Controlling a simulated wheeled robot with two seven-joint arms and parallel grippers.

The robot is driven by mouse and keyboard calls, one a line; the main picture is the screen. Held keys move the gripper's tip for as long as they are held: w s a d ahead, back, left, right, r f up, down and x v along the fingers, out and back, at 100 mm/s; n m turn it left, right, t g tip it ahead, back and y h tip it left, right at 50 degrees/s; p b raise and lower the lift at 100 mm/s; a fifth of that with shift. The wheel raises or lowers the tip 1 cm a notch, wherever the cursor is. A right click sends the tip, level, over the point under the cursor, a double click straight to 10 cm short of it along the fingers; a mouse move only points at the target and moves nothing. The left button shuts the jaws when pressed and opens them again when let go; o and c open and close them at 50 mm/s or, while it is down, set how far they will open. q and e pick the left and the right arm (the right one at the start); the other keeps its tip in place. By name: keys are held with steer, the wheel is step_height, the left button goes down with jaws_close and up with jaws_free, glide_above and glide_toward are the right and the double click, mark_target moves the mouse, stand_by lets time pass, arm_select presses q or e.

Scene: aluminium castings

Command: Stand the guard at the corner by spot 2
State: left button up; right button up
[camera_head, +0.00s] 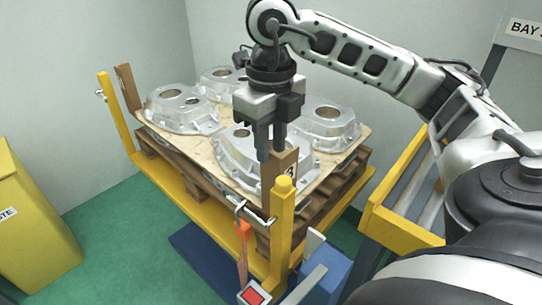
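A brown wooden guard (284,168) stands upright at the near corner of the loaded pallet (225,170), behind a yellow post. It bears a dark mark that I cannot read surely. My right gripper (268,152) points down at this guard's top, with a narrow gap between its fingers. The fingertips overlap the guard's top edge, but I cannot tell whether they grip it. A second brown guard (128,88) stands upright at the left corner. Several silver castings (182,108) lie on the pallet's board. No spot numbers are readable. My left gripper is out of view.
Yellow posts (116,112) and (281,225) rise at the left and near corners. A hooked bar with an orange strap (243,240) hangs by the near post. A yellow bin (35,225) stands left, a yellow-framed rack (400,200) right. Green floor (110,240) is clear at left.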

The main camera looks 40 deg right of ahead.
step_height(320, 180, up, 8)
steer(key=p, duration=0.3)
steer(key=shift+f, duration=0.1)
steer(key=shift+s, duration=0.1)
